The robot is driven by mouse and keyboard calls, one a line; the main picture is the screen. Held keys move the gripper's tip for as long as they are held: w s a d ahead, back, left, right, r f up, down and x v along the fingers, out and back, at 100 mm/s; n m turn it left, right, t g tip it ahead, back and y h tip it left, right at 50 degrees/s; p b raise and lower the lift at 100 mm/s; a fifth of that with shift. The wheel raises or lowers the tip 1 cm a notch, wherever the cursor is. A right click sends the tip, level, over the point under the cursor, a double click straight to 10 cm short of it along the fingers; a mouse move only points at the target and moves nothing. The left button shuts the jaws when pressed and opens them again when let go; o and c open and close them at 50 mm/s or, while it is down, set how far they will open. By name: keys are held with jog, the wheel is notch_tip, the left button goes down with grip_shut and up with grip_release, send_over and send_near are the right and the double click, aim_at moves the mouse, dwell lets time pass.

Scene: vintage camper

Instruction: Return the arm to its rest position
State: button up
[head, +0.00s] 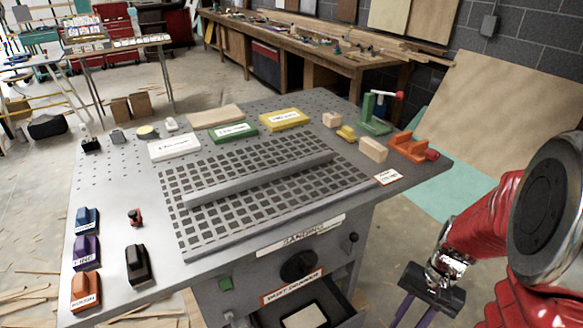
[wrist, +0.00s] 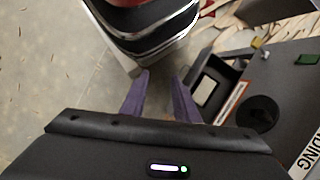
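My arm is red, at the right edge of the head view, bent down beside the bench. My gripper (head: 414,314) hangs low at the lower right of the head view, off the bench's right front side, and its finger ends are cut off by the frame. A red and chrome part at the top of the wrist view lies close ahead of the fingertips.
The grey bench (head: 110,225) has an open drawer (head: 345,305) at its front, near my gripper; the drawer (wrist: 210,85) also shows right of the fingers. Sanding blocks (head: 87,250), a green clamp (head: 377,113) and an orange vise (head: 408,147) stand on the bench. Wood panels lean at right.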

jog(key=s+a+r+n+t+h, duration=0.1)
jog(key=a+r+n+t, duration=0.2)
jog(key=a+r, duration=0.3)
jog(key=s+a+r+n+t+h, duration=0.1)
jog(key=a+r+n+t, duration=0.3)
jog(key=r, duration=1.2)
jog(key=shift+a+n+t+h, duration=0.3)
jog(key=shift+a+n+h, duration=0.15)
jog(key=shift+a, duration=0.75)
